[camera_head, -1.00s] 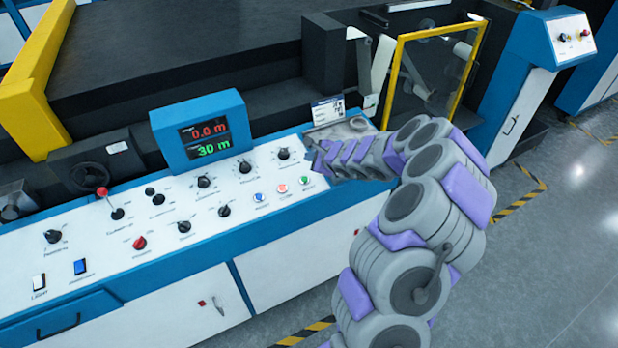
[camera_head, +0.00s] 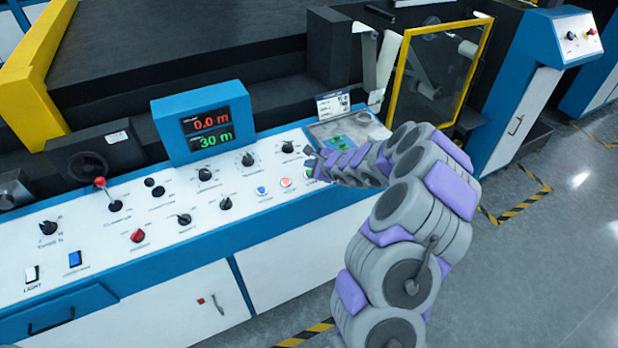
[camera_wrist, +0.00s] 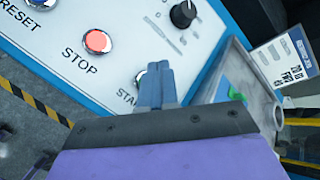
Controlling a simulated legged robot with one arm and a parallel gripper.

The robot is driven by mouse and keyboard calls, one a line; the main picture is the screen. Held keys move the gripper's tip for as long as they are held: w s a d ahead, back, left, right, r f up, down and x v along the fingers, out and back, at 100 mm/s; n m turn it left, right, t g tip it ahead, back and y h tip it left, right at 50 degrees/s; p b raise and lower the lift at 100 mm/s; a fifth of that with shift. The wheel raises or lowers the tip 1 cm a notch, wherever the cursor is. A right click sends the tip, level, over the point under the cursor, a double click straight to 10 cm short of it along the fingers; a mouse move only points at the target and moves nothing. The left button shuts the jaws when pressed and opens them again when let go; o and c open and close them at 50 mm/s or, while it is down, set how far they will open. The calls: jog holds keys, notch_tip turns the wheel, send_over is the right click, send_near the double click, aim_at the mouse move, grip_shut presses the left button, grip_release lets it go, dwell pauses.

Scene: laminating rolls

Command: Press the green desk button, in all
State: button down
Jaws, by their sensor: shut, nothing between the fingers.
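My gripper (camera_head: 308,154) is shut and empty, over the right end of the white control panel. In the wrist view its closed fingertips (camera_wrist: 157,70) point at the panel beside the partly covered label beginning "STA".
A black knob (camera_wrist: 182,14) stands close behind the fingertips. A grey tray (camera_head: 375,130) with green pieces (camera_head: 338,142) lies to the right. The display box (camera_head: 200,95) rises behind the panel. A yellow-framed guard (camera_head: 404,60) stands farther right.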

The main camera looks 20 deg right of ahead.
jog(key=shift+a+f+b, duration=0.1)
jog(key=shift+f+b, duration=0.2)
jog(key=shift+f, duration=0.35)
jog(key=shift+w+d+f, duration=0.1)
jog(key=shift+d, duration=0.35)
jog(key=shift+a, duration=0.3)
jog(key=shift+d, duration=0.2)
jog(key=shift+a, duration=0.1)
